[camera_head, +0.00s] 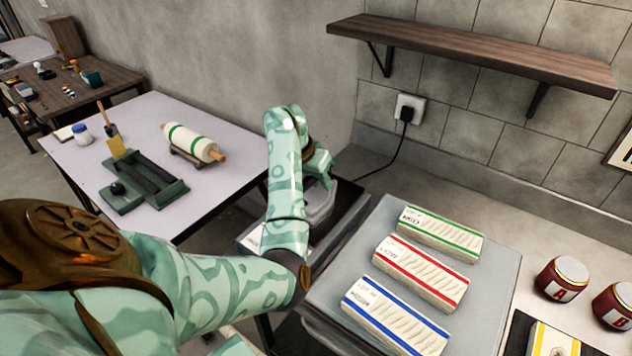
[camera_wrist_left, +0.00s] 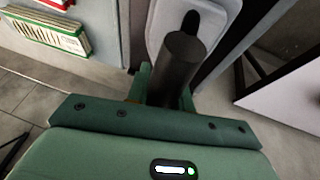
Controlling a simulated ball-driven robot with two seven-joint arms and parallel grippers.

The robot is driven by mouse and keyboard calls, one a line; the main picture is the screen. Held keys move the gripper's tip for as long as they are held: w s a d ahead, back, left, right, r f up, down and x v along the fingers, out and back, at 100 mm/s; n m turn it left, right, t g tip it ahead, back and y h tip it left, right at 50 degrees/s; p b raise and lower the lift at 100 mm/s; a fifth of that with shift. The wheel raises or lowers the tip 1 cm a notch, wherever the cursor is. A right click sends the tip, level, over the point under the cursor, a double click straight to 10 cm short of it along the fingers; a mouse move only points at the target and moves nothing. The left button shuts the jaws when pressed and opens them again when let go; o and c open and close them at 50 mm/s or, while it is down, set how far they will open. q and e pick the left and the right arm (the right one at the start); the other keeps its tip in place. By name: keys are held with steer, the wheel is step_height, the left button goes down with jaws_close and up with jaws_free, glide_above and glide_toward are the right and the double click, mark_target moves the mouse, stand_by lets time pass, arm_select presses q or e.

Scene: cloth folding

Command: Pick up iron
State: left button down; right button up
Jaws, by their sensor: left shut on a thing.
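The iron (camera_head: 321,207) shows as a light grey body at the centre of the head view, below and partly behind my left gripper (camera_head: 320,172). In the left wrist view the iron's dark round handle (camera_wrist_left: 182,62) stands between the fingers of my left gripper (camera_wrist_left: 165,88), with its pale body (camera_wrist_left: 157,30) beyond. My left gripper is shut on this handle. The fingertips are largely hidden in the head view by the hand. My right gripper is not in view.
A grey board (camera_head: 484,312) carries three cloth-like blocks with green, red and blue stripes, right of the iron. A black cord (camera_head: 383,168) runs to a wall socket (camera_head: 409,107). A wooden shelf (camera_head: 480,52) overhangs the back. A side table (camera_head: 215,120) stands left.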

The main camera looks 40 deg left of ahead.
arm_select(q)
steer(key=shift+r, duration=0.2)
steer(key=shift+w+r, duration=0.1)
steer(key=shift+r, duration=0.5)
step_height(320, 180, up, 2)
steer(key=shift+r+p, duration=0.1)
steer(key=shift+p, duration=0.5)
steer(key=s+d+r+p, duration=0.2)
steer(key=s+r+p, duration=0.2)
steer(key=s+p, duration=0.1)
steer(key=s+d+r+p, duration=0.2)
steer(key=s+r+p, duration=0.3)
steer(key=s, duration=0.3)
steer(key=shift+s+d+r+p, duration=0.2)
steer(key=shift+d+p, duration=0.1)
steer(key=shift+p, duration=0.2)
